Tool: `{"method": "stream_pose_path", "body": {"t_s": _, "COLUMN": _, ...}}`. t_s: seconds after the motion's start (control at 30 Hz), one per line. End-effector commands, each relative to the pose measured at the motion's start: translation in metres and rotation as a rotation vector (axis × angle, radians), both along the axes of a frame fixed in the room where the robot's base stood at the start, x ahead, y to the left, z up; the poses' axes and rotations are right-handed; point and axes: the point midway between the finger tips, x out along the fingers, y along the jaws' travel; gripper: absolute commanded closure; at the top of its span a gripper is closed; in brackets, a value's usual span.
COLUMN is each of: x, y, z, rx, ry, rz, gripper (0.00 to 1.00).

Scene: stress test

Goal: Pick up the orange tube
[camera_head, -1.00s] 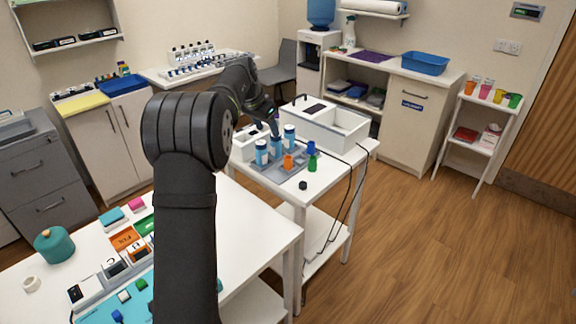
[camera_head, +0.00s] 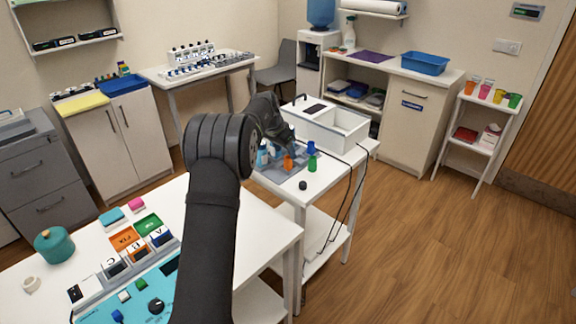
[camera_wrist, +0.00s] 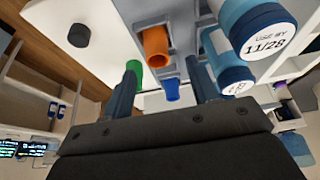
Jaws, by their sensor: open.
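The orange tube (camera_head: 288,162) stands in a grey rack (camera_head: 283,181) on the white side table. In the wrist view the orange tube (camera_wrist: 155,46) shows upper centre, its open mouth facing the camera, just beyond my gripper (camera_wrist: 164,72). My gripper is open and empty, its fingers on either side of the picture's middle. It is apart from the tube as far as I can see. In the head view my arm hides most of the gripper.
A green tube (camera_head: 312,164) and a blue tube (camera_head: 311,147) stand close by. Blue-and-white bottles (camera_wrist: 254,30) crowd the right of the wrist view. A black cap (camera_head: 303,185) lies in front. A white box (camera_head: 325,127) stands behind.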

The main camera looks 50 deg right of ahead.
Motion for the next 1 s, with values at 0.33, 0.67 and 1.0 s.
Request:
{"method": "stream_pose_path", "body": {"t_s": 0.33, "x": -0.003, "y": -0.016, "z": -0.043, "rx": 0.000, "ry": 0.001, "rz": 0.000, "gripper": 0.46}}
{"method": "stream_pose_path", "body": {"t_s": 0.67, "x": -0.003, "y": -0.016, "z": -0.043, "rx": 0.000, "ry": 0.000, "rz": 0.000, "gripper": 0.71}}
{"method": "stream_pose_path", "body": {"t_s": 1.0, "x": -0.003, "y": -0.016, "z": -0.043, "rx": 0.000, "ry": 0.000, "rz": 0.000, "gripper": 0.94}}
